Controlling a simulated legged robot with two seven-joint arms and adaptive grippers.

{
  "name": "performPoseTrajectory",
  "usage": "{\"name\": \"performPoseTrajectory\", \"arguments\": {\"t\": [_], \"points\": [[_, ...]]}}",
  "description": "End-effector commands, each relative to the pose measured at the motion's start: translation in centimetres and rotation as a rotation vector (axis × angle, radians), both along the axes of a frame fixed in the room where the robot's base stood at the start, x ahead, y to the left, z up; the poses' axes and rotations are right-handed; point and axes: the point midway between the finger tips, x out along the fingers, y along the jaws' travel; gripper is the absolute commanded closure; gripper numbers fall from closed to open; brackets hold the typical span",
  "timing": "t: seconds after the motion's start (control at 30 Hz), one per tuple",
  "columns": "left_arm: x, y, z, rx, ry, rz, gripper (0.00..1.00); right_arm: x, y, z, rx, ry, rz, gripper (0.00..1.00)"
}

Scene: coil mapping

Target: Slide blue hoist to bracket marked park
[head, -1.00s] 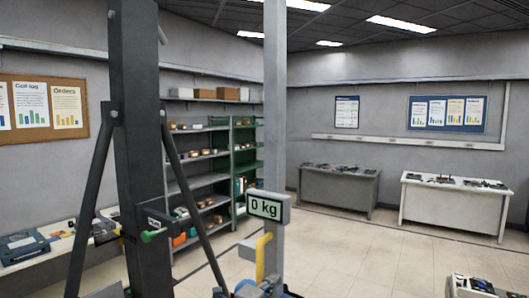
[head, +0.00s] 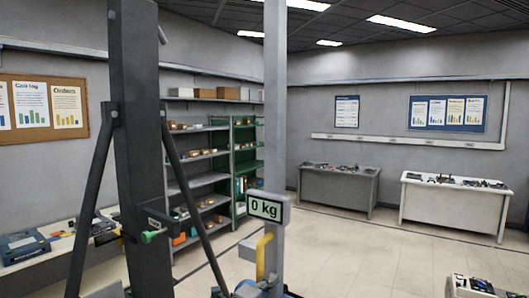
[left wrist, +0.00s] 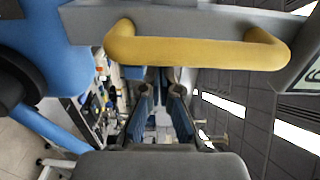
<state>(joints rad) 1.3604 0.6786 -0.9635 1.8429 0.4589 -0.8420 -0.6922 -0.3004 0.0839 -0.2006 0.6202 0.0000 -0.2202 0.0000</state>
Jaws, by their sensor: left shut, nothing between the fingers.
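The hoist shows in the head view as a grey upright with a "0 kg" display (head: 266,207) and a yellow handle (head: 264,257). In the left wrist view its blue body (left wrist: 75,45) is at the left, and the yellow handle (left wrist: 195,47) spans the top. My left gripper (left wrist: 164,80) is shut and empty, its fingers pointing toward the handle. Whether they touch it is unclear. In the head view a dark post (head: 137,130) carries a small, hard-to-read label (head: 158,219) beside a green knob (head: 152,236). My right gripper is not in view.
Braced legs spread from the dark post. A workbench (head: 60,242) with tools is at the left, shelves (head: 205,180) behind, and two tables (head: 338,187) (head: 452,207) at the back right.

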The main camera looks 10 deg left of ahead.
Motion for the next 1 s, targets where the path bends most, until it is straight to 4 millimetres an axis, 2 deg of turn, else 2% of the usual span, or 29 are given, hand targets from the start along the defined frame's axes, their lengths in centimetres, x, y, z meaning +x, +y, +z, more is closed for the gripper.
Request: {"name": "performPoseTrajectory", "arguments": {"t": [1.0], "points": [[3.6,8.8,0.3,0.001,0.003,0.006,1.0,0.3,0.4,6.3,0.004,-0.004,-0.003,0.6]]}}
